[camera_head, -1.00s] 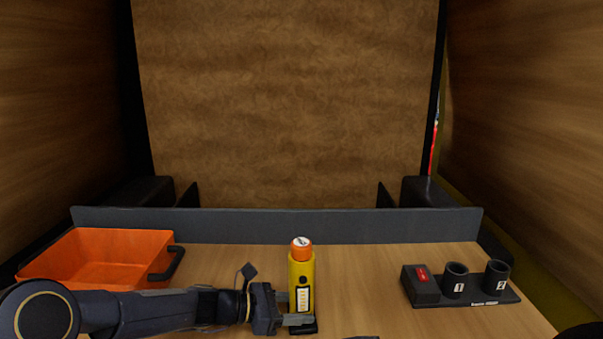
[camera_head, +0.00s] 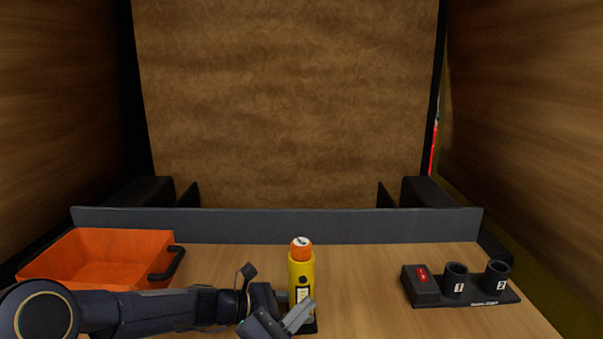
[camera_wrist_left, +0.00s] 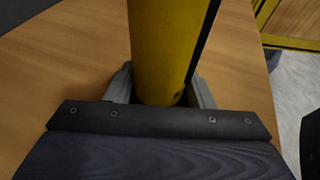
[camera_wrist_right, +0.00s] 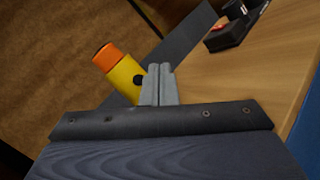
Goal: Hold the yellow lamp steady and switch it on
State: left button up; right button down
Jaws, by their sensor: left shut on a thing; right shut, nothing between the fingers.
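The yellow lamp (camera_head: 301,268) stands upright on the table, with an orange cap on top and a dark round button on its front side. My left gripper is shut around the lamp's lower body, as the left wrist view shows with the lamp (camera_wrist_left: 165,45) between its fingers (camera_wrist_left: 160,90). My right gripper (camera_head: 303,314) is shut and empty, in front of the lamp's lower part in the head view. In the right wrist view its closed fingertips (camera_wrist_right: 160,70) are close to the lamp (camera_wrist_right: 122,76), beside the dark button (camera_wrist_right: 138,81). I cannot tell whether they touch it.
An orange bin (camera_head: 95,262) with a dark handle stands at the left. A dark stand (camera_head: 470,300) with a red-marked box and two numbered cups is at the right. A low dark rail (camera_head: 270,226) runs along the back. The table between lamp and stand is clear.

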aim_at(299, 293)
jog(key=shift+w+a, duration=0.2)
jog(key=shift+w, duration=1.6)
dwell(0.6)
jog(key=shift+w, duration=0.45)
dwell(0.4)
jog(key=shift+s, duration=0.5)
jog(key=s, duration=0.6)
jog(key=shift+d, duration=0.3)
